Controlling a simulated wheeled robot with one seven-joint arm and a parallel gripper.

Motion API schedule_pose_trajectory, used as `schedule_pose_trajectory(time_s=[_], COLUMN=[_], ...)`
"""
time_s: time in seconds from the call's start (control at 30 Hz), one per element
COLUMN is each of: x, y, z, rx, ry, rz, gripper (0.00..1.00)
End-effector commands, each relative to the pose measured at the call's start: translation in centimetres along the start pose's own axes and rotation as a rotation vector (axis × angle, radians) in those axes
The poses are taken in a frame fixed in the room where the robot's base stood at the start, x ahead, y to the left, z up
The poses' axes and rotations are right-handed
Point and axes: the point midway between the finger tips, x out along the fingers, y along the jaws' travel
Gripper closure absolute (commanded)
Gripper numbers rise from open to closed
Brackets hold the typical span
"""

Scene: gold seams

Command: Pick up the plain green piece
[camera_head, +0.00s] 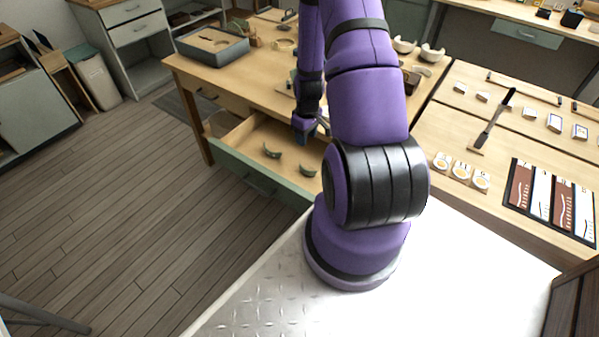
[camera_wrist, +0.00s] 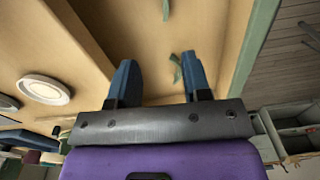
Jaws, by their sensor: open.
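Two curved green pieces lie in the open drawer (camera_head: 240,133) in the head view: one at the left (camera_head: 271,151) and one at the right (camera_head: 307,170). Two green pieces also show in the wrist view, one near the top edge (camera_wrist: 166,10) and one close to the right finger (camera_wrist: 176,68), partly hidden by it. I cannot tell which one is plain. My gripper (camera_wrist: 161,82) is open with nothing between its fingers, over the drawer. In the head view my gripper (camera_head: 308,128) is small and partly hidden by my own arm.
The wooden workbench (camera_head: 215,73) stands above the drawer and carries a grey tray (camera_head: 212,45) at its left end. White bowl pieces (camera_head: 432,53) lie at the back right. The drawer's green front (camera_head: 262,180) borders open floor at the left.

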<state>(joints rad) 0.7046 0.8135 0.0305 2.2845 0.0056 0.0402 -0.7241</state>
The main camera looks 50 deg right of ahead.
Motion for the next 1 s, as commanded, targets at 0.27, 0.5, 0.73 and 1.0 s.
schedule_pose_trajectory(time_s=[0.27,0.5,0.73,1.0], x=[4.2,6.9,9.3,10.9], y=[0.5,0.4,0.3,0.2], z=[2.1,2.3,2.3,2.1], rx=[0.0,-0.001,-0.001,-0.001], ry=[-0.018,-0.02,-0.019,-0.019], rz=[-0.022,-0.024,-0.023,-0.022], gripper=[0.56,0.56,0.56,0.56])
